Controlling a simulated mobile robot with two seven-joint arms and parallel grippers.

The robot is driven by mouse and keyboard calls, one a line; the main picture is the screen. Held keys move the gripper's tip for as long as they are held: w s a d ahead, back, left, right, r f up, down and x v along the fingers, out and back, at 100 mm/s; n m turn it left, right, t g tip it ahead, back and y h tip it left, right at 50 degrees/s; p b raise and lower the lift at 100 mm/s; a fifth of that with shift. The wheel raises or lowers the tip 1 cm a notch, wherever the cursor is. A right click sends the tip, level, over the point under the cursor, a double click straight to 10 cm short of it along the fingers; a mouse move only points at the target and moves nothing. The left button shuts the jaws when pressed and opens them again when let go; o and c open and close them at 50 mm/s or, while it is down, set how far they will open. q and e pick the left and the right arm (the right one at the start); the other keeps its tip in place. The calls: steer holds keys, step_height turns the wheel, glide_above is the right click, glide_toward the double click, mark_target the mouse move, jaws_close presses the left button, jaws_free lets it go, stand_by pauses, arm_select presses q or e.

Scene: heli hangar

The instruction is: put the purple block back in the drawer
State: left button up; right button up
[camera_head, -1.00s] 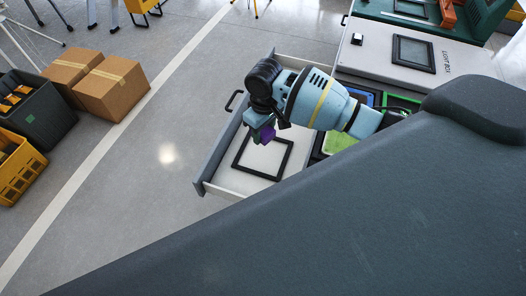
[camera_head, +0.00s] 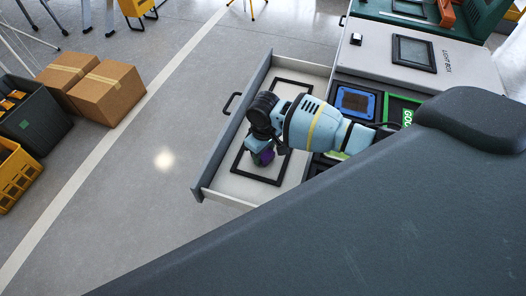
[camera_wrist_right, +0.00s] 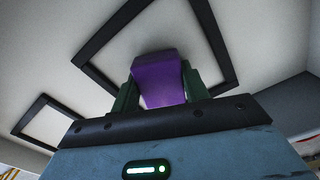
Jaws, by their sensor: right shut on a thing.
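My right gripper (camera_head: 262,156) is over the open drawer (camera_head: 228,184), above the black square frame on the drawer's floor nearer the front of the picture. It is shut on the purple block (camera_wrist_right: 160,78), which shows between the dark green fingers in the right wrist view. In the head view the purple block (camera_head: 264,157) is partly hidden by the gripper. The near black frame (camera_head: 262,180) lies flat around bare white floor. A second black frame (camera_head: 296,84) lies in the far part of the drawer. I cannot tell whether the block touches the drawer floor. My left gripper is not in view.
Cardboard boxes (camera_head: 108,92) and crates (camera_head: 18,172) stand at the left. The floor between is clear.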

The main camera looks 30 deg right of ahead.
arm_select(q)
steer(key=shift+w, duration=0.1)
arm_select(e)
steer(key=shift+f, duration=0.1)
steer(key=o, duration=1)
steer(key=shift+c, duration=0.2)
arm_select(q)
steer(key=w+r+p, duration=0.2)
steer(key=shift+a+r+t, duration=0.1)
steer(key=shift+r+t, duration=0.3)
arm_select(e)
step_height(320, 180, up, 12)
steer(key=shift+r, duration=0.2)
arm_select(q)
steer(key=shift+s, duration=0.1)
